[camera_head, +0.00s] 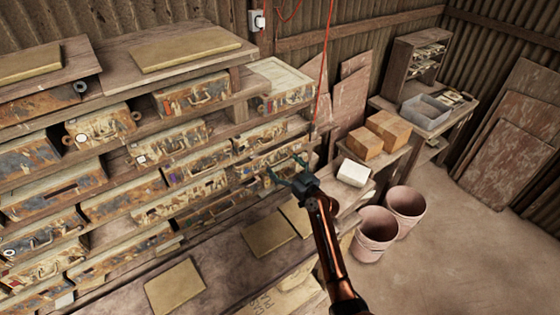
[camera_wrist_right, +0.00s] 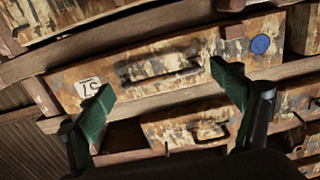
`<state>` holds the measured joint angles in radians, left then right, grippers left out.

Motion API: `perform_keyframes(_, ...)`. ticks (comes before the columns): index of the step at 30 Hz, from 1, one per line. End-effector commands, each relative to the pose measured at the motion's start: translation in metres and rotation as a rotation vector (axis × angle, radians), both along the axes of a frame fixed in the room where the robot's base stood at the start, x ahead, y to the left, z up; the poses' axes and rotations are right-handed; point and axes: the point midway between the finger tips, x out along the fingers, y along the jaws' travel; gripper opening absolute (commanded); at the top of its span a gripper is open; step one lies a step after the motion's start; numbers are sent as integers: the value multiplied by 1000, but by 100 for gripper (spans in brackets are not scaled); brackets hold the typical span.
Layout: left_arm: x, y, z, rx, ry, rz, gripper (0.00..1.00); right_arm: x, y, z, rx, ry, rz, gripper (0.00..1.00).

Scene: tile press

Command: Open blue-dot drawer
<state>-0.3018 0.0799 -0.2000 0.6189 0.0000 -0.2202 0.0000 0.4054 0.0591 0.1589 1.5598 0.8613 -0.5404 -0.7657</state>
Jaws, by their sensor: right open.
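The blue-dot drawer (camera_wrist_right: 205,47) fills the upper middle of the right wrist view. Its front is worn and rusty, with a dark recessed handle (camera_wrist_right: 160,65) in the middle. The round blue dot (camera_wrist_right: 261,44) is at the right end of the front, and a white number tag (camera_wrist_right: 88,86) is at the left end. My right gripper (camera_wrist_right: 164,100) is open, its green fingers spread either side of the handle with nothing between them. In the head view the right gripper (camera_head: 287,168) is at the shelf's right end; the blue dot is not discernible there. My left gripper is not in view.
Another handled drawer (camera_wrist_right: 185,128) lies below in the right wrist view. The rack (camera_head: 110,150) holds several rows of similar drawers. Flat tan tiles (camera_head: 175,286) lie on the bench in front. Two buckets (camera_head: 405,203) stand at right, with open floor (camera_head: 450,245) beyond.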

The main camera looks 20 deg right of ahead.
Motion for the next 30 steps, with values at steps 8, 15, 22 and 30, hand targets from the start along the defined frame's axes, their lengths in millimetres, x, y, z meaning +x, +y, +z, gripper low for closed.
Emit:
perform_keyframes(8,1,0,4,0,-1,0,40,19,7,-1,1,1,-1,86)
perform_keyframes(15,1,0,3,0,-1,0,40,19,7,-1,1,1,-1,86)
perform_keyframes(22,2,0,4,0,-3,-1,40,19,7,-1,0,1,-1,70)
perform_keyframes(30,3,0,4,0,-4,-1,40,19,7,-1,0,1,-1,51)
